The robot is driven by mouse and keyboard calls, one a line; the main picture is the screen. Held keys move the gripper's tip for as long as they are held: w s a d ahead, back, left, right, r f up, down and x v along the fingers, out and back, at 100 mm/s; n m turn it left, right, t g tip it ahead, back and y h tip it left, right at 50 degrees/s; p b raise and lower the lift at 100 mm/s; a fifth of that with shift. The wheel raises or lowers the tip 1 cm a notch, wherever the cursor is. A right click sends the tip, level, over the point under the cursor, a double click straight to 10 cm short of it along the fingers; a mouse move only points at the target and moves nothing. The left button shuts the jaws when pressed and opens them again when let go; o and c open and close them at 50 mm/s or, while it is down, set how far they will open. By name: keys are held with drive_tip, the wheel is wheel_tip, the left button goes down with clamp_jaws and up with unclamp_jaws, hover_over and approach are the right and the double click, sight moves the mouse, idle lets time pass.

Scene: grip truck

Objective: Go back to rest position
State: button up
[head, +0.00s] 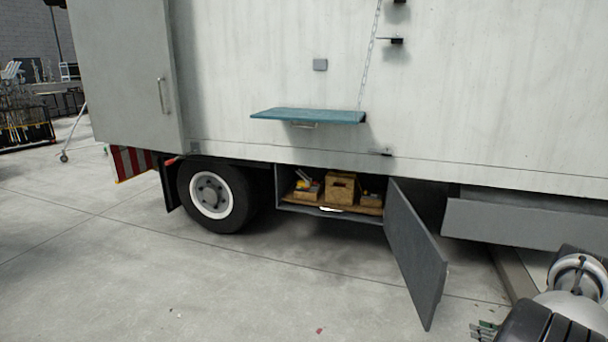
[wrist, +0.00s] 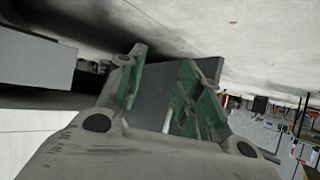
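My gripper (wrist: 160,85) shows in the wrist view with its two green-padded fingers apart and nothing between them. A grey panel, seemingly the cabinet door (wrist: 155,92), shows behind the gap between the fingers. In the head view my gripper (head: 484,329) is only partly visible at the bottom right, low beside my arm. The open grey door (head: 415,252) of the truck's lower compartment stands to the left of it, apart from it.
The truck's open compartment (head: 322,209) holds wooden boxes (head: 340,188) and small items. A teal fold-down shelf (head: 308,116) sticks out from the truck wall above. A wheel (head: 212,196) is left of the compartment.

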drive_tip(key=s+d+r+m+g+h, duration=0.2)
drive_tip(key=s+d+m+g+h, duration=0.1)
drive_tip(key=s+d+g, duration=0.4)
drive_tip(key=s+a+r+m+g+h, duration=0.1)
drive_tip(key=s+a+r+g, duration=0.15)
drive_tip(key=r, duration=0.75)
drive_tip(key=s+a+r+m+g, duration=0.1)
drive_tip(key=s+r+g, duration=0.15)
drive_tip(key=r, duration=0.85)
drive_tip(key=s+a+r+n+t, duration=0.1)
drive_tip(key=s+a+r, duration=0.4)
drive_tip(key=a+r, duration=0.8)
drive_tip(key=s+a+r+t+y, duration=0.1)
drive_tip(key=s+a+r, duration=0.5)
drive_tip(key=a+r, duration=0.7)
drive_tip(key=s+a+r+n+t, duration=0.1)
drive_tip(key=s+a+r+t, duration=0.2)
drive_tip(key=a+r, duration=0.9)
wheel_tip(320, 180, up, 5)
drive_tip(key=shift+s+a+f+n, duration=0.2)
drive_tip(key=shift+s+a+n, duration=0.15)
drive_tip(key=shift+s, duration=0.85)
